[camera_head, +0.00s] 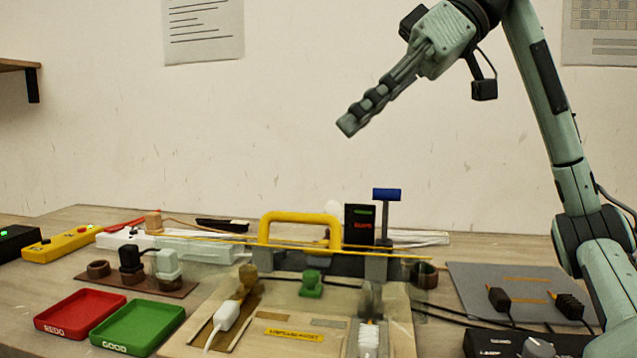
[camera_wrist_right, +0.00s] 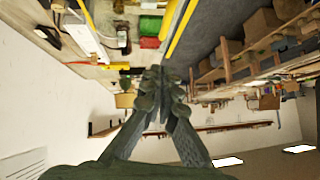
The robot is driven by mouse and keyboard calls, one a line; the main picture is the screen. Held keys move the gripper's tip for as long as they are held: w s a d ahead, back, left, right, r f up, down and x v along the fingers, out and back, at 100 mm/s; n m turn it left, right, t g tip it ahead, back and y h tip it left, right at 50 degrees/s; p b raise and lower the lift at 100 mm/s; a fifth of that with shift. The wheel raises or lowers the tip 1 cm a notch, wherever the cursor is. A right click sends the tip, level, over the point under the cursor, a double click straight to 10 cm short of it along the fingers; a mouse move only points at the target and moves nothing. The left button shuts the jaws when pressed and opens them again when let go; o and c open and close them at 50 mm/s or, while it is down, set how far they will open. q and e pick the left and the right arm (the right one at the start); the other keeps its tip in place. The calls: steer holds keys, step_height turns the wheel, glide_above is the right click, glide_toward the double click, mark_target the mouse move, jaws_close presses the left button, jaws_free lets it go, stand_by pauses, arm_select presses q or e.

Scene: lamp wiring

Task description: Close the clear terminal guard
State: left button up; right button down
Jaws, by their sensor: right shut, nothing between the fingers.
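The clear terminal guard (camera_head: 345,285) is a see-through panel over the wooden lamp board (camera_head: 290,345), with a thin yellow strip and a yellow arched handle (camera_head: 300,217) at the back. Its faint edges do not let me tell its exact angle. My right gripper (camera_head: 349,124) is high in front of the wall, above and apart from the handle, its fingers together and empty. The shut fingers also show in the right wrist view (camera_wrist_right: 163,80). My left gripper is out of view.
A red tray (camera_head: 80,333) and a green tray (camera_head: 137,350) stand at front left. A blue-topped lever (camera_head: 386,194) rises behind the board. A grey mat (camera_head: 470,285) with black connectors lies right. The air around my right gripper is clear.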

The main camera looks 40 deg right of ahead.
glide_above(318, 249)
steer(key=w+d, duration=0.1)
step_height(318, 249, down, 4)
step_height(318, 249, down, 3)
steer(key=shift+s+f, duration=0.1)
steer(key=shift+a+f, duration=0.2)
steer(key=shift+f, duration=0.3)
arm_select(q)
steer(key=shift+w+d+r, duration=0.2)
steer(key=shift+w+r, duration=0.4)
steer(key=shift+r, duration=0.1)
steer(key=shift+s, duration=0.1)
